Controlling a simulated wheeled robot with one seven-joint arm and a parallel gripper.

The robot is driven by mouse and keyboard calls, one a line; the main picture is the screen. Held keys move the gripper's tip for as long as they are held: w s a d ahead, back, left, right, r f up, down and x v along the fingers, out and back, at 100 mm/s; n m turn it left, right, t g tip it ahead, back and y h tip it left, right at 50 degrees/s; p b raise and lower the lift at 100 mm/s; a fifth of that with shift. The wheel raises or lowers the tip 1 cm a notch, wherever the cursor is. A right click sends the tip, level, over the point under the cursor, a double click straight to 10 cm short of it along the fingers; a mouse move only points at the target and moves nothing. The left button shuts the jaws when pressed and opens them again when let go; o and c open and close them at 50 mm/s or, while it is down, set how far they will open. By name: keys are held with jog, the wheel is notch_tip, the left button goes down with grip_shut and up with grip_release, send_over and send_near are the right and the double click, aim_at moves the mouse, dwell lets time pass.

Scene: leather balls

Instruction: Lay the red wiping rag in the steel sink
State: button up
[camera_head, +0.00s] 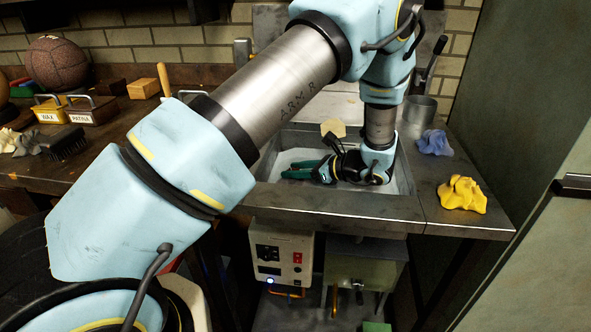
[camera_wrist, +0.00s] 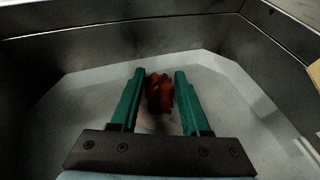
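The red wiping rag (camera_wrist: 159,95) shows in the wrist view as a crumpled dark red bundle between the two green fingers of my gripper (camera_wrist: 158,88). Small gaps show between the rag and the fingers. The rag appears to lie on the pale floor of the steel sink (camera_wrist: 60,50). In the head view my gripper (camera_head: 303,170) is down inside the sink (camera_head: 330,207), fingers pointing left. The rag is hidden there by my arm and the sink walls.
A yellow rag (camera_head: 463,193) and a blue-grey rag (camera_head: 435,143) lie on the counter right of the sink. A metal cup (camera_head: 419,110) stands behind them. On the left bench are a basketball (camera_head: 56,63), a brush (camera_head: 64,142) and small labelled boxes (camera_head: 92,110). Sink walls surround my gripper.

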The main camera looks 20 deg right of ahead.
jog(key=o, duration=0.3)
jog(key=shift+r, duration=0.3)
jog(key=b+v, duration=0.1)
jog(key=v, duration=1.1)
jog(key=shift+r, duration=0.4)
